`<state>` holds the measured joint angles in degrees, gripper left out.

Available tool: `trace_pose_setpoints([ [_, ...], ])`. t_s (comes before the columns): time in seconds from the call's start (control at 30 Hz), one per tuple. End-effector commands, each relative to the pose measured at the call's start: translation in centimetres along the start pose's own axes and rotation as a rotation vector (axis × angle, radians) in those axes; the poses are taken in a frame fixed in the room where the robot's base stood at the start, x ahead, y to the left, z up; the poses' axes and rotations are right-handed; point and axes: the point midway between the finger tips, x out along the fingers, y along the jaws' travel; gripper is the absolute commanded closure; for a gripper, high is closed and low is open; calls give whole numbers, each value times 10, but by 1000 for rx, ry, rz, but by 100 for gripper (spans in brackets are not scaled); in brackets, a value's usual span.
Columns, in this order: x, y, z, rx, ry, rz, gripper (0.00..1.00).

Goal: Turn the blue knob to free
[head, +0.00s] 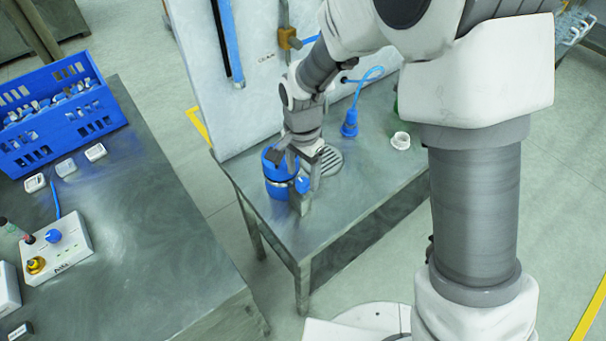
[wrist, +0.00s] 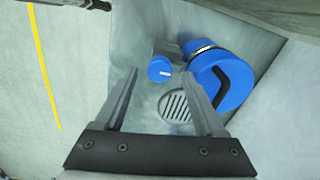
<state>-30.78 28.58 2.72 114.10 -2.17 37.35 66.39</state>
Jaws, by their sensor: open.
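A small round blue knob (wrist: 160,68) with a short white mark, pointing toward the picture's right, is in the wrist view. It sits beside a blue drum (wrist: 222,88) with a metal band around it. In the head view the knob (head: 302,185) shows at the right side of the drum (head: 276,188), on the metal table. My gripper (wrist: 158,73) is open, one finger on each side of the knob in the picture. I cannot tell whether the fingers touch it. In the head view my gripper (head: 292,180) is over the drum, partly hiding it. Any label for "free" is not readable.
A second blue knob (head: 54,236) is on a white box (head: 62,248) on the left table, near a blue crate (head: 55,122). A round drain grate (wrist: 175,106) is in the metal table. A white panel (head: 262,90) stands behind; a white ring (head: 401,140) lies right.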

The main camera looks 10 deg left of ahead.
Motion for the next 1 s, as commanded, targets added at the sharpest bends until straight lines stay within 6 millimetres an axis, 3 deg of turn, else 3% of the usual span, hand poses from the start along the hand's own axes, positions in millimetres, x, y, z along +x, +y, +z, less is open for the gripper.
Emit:
trace_pose_setpoints([
  [0.2, 18, 0, 0, 1, -1, 2, 28],
  [0.5, 19, 0, 0, 0, 0, 0, 28],
  [0.9, 19, 0, 0, 0, 0, 0, 100],
  [1.0, 19, 0, 0, 0, 0, 0, 100],
])
